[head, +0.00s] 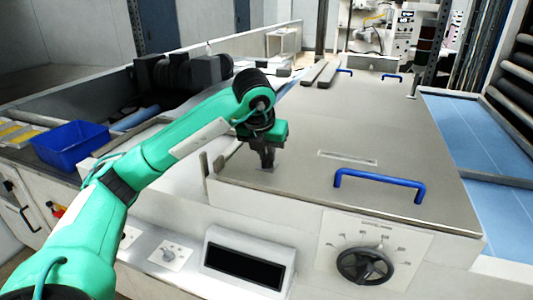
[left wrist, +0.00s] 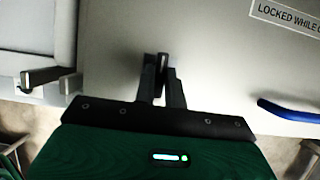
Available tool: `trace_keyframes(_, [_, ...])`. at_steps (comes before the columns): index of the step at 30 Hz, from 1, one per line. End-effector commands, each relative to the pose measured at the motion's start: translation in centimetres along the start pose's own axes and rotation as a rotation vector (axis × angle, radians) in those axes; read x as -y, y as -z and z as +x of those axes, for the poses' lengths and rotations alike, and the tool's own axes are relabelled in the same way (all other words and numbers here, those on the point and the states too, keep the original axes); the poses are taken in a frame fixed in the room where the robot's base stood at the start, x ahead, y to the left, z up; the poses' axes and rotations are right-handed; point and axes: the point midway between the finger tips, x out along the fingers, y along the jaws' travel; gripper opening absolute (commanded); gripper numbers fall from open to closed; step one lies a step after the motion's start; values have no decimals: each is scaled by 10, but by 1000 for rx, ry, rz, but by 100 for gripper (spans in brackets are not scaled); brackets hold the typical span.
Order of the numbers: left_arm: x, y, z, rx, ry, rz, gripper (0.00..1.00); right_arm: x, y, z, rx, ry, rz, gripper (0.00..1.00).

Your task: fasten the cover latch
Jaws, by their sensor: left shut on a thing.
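The large flat grey cover (head: 300,118) lies closed over the machine, with a blue handle (head: 380,180) near its front edge. My left gripper (head: 266,165) points down at the cover's front left corner. In the left wrist view its fingers (left wrist: 162,65) are shut on a small dark piece, which I take to be the cover latch (left wrist: 164,70); the fingers hide most of it. Beside the cover's left edge stands a metal bracket (head: 205,165), apart from the gripper. A similar dark-and-light bracket (left wrist: 45,77) shows in the left wrist view. My right gripper is in neither view.
A dial (head: 364,262) and a dark display (head: 243,266) sit on the front face below the cover. A blue bin (head: 72,145) is at the left. Blue sheeting (head: 465,130) lies at the right. The cover's middle is clear.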

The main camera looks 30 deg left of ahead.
Motion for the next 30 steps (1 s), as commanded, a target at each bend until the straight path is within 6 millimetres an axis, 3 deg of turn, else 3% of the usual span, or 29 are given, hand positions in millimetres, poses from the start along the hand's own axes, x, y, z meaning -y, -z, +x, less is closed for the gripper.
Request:
trace_keyframes(11, [0, -1, -1, 2, -2, -7, 0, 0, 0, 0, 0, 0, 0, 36])
trace_keyframes(12, [0, -1, -1, 2, -2, -7, 18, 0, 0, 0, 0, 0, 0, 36])
trace_keyframes(15, [0, -1, -1, 2, -2, -6, 34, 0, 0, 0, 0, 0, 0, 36])
trace_keyframes(25, [0, 0, -3, 2, -1, -5, 34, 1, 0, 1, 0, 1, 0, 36])
trace_keyframes(30, [0, -1, -22, 5, 0, -5, 34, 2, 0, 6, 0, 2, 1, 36])
